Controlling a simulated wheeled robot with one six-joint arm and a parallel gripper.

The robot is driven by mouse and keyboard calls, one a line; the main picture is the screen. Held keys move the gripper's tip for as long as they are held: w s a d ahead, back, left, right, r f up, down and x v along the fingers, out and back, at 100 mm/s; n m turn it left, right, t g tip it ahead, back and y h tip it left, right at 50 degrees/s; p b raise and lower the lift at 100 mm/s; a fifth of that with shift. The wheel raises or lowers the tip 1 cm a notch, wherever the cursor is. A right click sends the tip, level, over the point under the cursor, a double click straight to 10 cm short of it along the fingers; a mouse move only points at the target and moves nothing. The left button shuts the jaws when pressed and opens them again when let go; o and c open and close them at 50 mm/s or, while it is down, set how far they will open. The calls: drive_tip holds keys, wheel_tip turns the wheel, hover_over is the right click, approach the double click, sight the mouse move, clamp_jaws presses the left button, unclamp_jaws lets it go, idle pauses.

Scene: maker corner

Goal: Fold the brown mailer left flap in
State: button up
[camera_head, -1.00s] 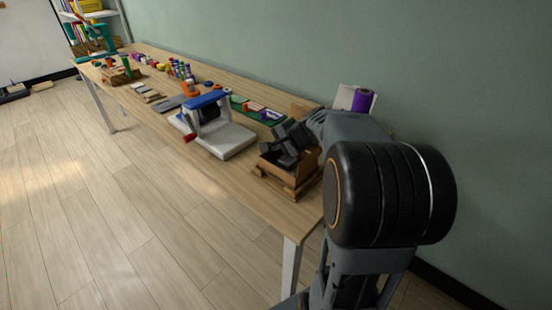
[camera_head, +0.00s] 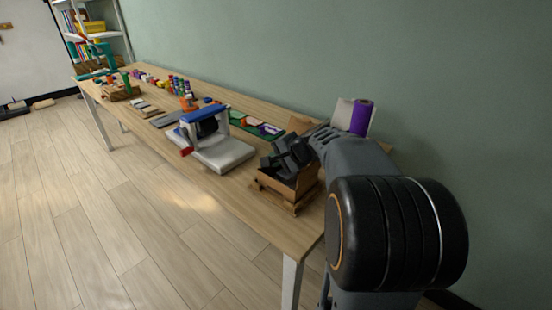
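The brown mailer (camera_head: 285,188) is an open cardboard box near the right end of the wooden table. It sits on a low wooden stand (camera_head: 293,206). A raised brown flap (camera_head: 299,125) shows at its back. My gripper (camera_head: 272,163) is dark grey and reaches over the box from the right, with its fingers at the box's left side, close to the upper edge. The gripper and arm hide much of the box's inside and its right side. Whether the fingers touch the left flap, and how far apart they are, I cannot tell.
A white and blue press (camera_head: 213,150) with a red handle end stands just left of the box. A green tray (camera_head: 252,125) lies behind it. A purple roll (camera_head: 361,117) stands at the back right. Small items crowd the table's far end (camera_head: 120,88). The floor in front is clear.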

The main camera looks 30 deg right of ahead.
drive_tip(key=shift+o, duration=0.8)
drive_tip(key=shift+r, duration=0.25)
drive_tip(key=r, duration=0.1)
drive_tip(key=r+p, duration=0.2)
drive_tip(key=r, duration=0.1)
drive_tip(key=shift+s+a, duration=0.1)
drive_tip(key=shift+s, duration=0.25)
drive_tip(key=s+a+r+p, duration=0.2)
drive_tip(key=s+r, duration=0.6)
drive_tip(key=s, duration=0.5)
drive_tip(key=shift+a+r, duration=0.25)
drive_tip(key=shift+a, duration=0.25)
drive_tip(key=shift+p, duration=0.3)
